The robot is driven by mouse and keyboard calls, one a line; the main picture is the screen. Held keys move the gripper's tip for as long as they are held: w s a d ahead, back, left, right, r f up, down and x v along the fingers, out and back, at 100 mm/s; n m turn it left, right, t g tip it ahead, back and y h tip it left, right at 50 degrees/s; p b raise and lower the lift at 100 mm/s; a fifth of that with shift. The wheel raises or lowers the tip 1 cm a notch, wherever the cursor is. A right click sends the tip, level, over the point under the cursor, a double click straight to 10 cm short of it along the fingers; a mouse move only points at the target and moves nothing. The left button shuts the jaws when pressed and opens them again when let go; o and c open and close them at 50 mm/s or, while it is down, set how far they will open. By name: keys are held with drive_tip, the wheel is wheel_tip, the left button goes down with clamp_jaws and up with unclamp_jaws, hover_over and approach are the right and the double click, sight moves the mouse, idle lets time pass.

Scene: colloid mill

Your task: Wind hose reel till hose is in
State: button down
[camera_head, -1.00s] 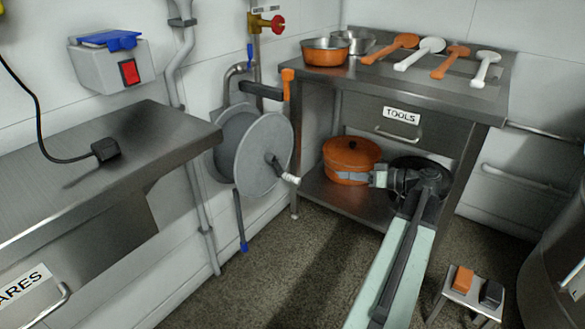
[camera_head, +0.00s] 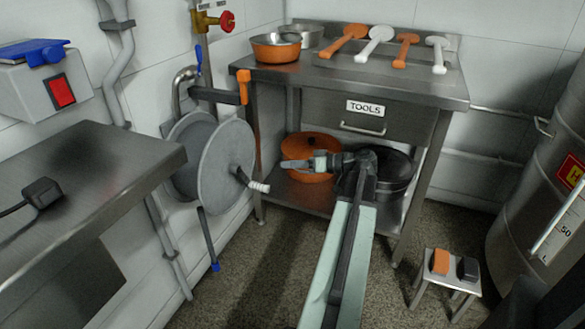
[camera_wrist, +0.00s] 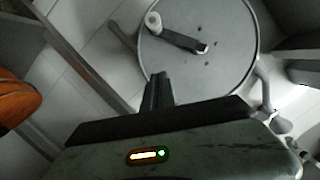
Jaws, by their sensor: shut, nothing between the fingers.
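The hose reel (camera_head: 228,168) is a grey disc-sided drum on the wall at left. Its crank (camera_head: 241,176) ends in a white grip (camera_head: 261,187) that points to the lower right. A dark hose (camera_head: 206,235) with a blue end (camera_head: 215,267) hangs below the reel, clear of the floor. My gripper (camera_head: 287,167) is shut and empty, pointing left toward the reel, apart from the grip. In the wrist view my gripper (camera_wrist: 158,76) points at the lower edge of the reel disc (camera_wrist: 200,70); the white grip (camera_wrist: 153,20) is farther up.
A steel bench (camera_head: 90,170) juts out left of the reel. A tool table (camera_head: 420,90) stands behind my arm, with an orange pot (camera_head: 310,146) on its shelf. A small stool (camera_head: 447,284) and a steel drum (camera_head: 545,190) stand at right. A red-handled valve (camera_head: 227,21) is above.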

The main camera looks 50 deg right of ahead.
drive_tip(key=w+a+f+b, duration=0.4)
drive_tip(key=w, duration=0.1)
drive_tip(key=shift+f, duration=0.4)
